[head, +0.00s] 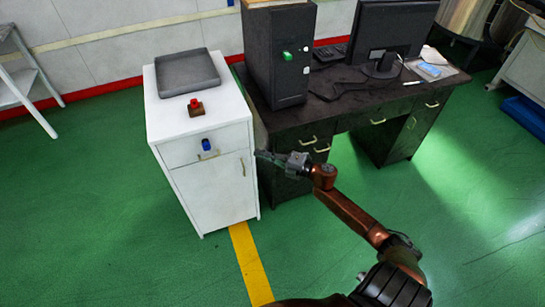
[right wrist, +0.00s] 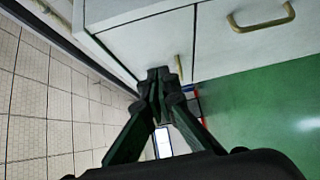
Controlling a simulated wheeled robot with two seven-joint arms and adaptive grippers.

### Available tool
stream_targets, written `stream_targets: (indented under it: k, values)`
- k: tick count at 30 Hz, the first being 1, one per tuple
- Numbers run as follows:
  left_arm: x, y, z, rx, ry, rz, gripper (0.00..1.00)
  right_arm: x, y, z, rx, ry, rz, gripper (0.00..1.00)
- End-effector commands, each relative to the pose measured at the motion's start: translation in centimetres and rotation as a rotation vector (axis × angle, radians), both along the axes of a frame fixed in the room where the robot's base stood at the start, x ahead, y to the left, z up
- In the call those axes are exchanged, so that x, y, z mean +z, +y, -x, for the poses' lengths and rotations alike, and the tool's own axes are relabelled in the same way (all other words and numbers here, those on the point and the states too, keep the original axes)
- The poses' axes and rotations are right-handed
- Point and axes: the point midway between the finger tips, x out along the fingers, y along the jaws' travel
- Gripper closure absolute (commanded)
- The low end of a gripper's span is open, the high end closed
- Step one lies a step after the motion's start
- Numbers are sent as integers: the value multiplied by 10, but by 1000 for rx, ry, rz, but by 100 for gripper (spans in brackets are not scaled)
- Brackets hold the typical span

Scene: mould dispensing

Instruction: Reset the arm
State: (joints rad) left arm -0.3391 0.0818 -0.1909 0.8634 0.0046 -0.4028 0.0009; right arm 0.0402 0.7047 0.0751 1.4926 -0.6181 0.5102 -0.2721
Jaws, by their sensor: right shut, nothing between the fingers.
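My right arm (head: 350,213) reaches in from the lower right of the head view. My right gripper (head: 268,156) is at the right front edge of the white cabinet (head: 215,190), near the desk's left end. In the right wrist view my right gripper (right wrist: 158,82) has its fingertips together with nothing between them. The cabinet's drawers and brass handles (right wrist: 262,18) show behind it; I cannot tell whether the gripper touches the cabinet. My left gripper is not in view.
A grey tray (head: 187,74) and a red button on a brown base (head: 196,107) are on the cabinet. Green floor (head: 110,200) is open at left.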

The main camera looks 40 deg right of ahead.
Motion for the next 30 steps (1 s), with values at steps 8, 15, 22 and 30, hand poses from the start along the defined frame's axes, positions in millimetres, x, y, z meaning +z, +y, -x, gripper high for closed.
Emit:
stream_targets:
  k: [8,15,22,30]
  values:
    - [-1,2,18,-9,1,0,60,0,-13,32,1,0,0,100]
    - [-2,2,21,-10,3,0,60,0,-13,35,3,0,0,100]
    - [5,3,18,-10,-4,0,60,-33,-30,40,-69,70,-76,100]
    - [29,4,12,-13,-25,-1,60,-193,-78,101,-384,380,-370,100]
